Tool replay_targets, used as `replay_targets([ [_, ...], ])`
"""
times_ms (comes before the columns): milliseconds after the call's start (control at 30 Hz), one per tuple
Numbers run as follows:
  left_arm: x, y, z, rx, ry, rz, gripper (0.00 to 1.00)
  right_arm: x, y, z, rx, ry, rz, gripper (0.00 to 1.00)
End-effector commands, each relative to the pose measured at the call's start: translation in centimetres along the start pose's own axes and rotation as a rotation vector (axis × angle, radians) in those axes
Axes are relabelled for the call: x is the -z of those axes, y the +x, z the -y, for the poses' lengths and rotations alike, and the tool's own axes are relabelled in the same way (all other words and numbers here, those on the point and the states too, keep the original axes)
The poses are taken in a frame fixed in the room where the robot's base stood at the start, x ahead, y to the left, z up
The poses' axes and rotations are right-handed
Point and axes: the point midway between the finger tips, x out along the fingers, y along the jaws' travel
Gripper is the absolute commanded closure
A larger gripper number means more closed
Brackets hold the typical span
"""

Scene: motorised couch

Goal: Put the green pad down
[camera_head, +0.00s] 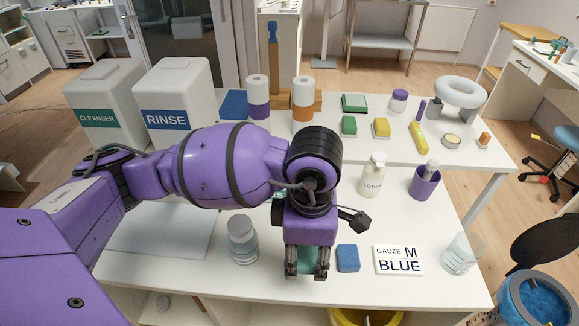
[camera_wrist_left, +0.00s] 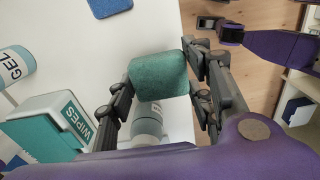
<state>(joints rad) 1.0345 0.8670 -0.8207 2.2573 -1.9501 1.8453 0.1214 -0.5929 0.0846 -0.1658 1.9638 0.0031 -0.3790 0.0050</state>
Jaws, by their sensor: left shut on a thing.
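The green pad (camera_head: 308,262) is in my left gripper (camera_head: 307,268), by the table's front edge. In the left wrist view the green pad (camera_wrist_left: 158,75) is clamped between the two fingers of my left gripper (camera_wrist_left: 160,84). I cannot tell how far it is above the table. The blue pad (camera_head: 347,258) lies flat just right of it, and the "GAUZE M BLUE" card (camera_head: 398,260) lies further right. My right gripper (camera_wrist_left: 220,28) seems to show at the top of the wrist view, its jaws unclear; it is outside the head view.
A clear bottle (camera_head: 242,243) stands left of my gripper and a glass beaker (camera_head: 460,254) at the right. A WIPES box (camera_wrist_left: 50,125) and a GEL bottle (camera_wrist_left: 14,66) stand behind. A yellow bin (camera_head: 365,317) is below the front edge. Bare table (camera_head: 425,228) lies behind the card.

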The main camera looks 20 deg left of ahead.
Motion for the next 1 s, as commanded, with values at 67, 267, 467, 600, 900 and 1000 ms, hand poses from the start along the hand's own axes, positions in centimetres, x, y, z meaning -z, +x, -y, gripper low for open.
replay_targets([
  [67,0.8,1.3,-1.6,0.002,-0.005,-0.003,0.77,0.1,0.0,0.0,0.0,0.0,-0.001,0.6],
  [267,1.7,4.4,-3.9,0.0,0.0,-0.001,0.77,0.4,0.1,0.2,0.003,0.0,-0.007,0.6],
  [467,2.0,5.4,-4.8,-0.002,0.001,0.001,0.77,0.7,0.1,0.4,0.007,-0.001,-0.013,0.6],
  [600,2.3,6.9,-5.3,0.001,0.001,-0.001,0.77,0.6,0.1,0.5,0.009,-0.001,-0.013,0.6],
  [900,2.2,9.2,-5.4,-0.003,0.003,0.001,0.77,0.6,0.1,0.5,0.008,-0.001,-0.013,0.6],
  [1000,2.2,9.2,-5.4,-0.003,0.003,0.001,0.77,0.6,0.1,0.4,0.007,0.0,-0.013,0.6],
])
